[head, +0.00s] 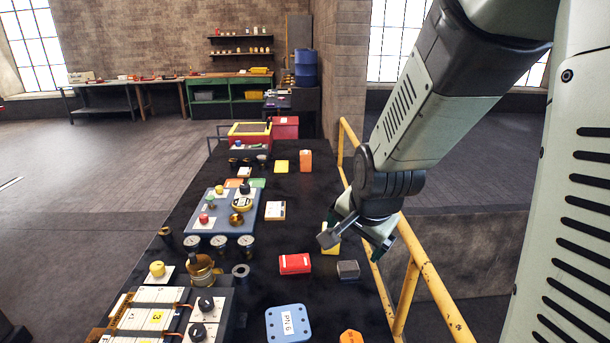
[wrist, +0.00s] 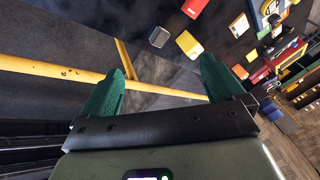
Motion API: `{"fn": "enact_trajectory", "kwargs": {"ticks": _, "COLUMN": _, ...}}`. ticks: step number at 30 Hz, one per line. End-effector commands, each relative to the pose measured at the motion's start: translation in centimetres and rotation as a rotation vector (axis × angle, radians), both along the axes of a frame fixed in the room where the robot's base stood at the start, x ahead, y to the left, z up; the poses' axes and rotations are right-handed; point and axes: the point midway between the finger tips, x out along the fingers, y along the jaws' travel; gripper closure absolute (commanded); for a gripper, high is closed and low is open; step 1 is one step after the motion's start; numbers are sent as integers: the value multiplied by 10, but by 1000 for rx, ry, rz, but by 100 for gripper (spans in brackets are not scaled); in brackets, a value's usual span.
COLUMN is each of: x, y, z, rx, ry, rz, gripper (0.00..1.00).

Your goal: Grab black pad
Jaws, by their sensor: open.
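The black pad (head: 348,269) is a small dark block with a grey top. It lies on the dark table near its right edge, right of a red block (head: 295,263). In the wrist view the black pad (wrist: 159,37) shows beyond the fingertips, between them in the picture and apart from both. My gripper (head: 357,232) hangs over the table's right side, above and behind the pad in the head view. Its green fingers are spread wide and empty in the wrist view (wrist: 162,68).
A yellow block (head: 331,240) stands behind the pad, partly hidden by my gripper. A yellow railing (head: 408,245) runs along the table's right edge. A blue plate (head: 287,324) and an orange piece (head: 351,337) lie nearer. Panels with buttons and gauges fill the left side.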

Motion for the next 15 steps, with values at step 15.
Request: {"fn": "enact_trajectory", "kwargs": {"ticks": 15, "x": 71, "y": -3, "z": -176, "rx": 824, "ry": -32, "rz": -734, "gripper": 4}}
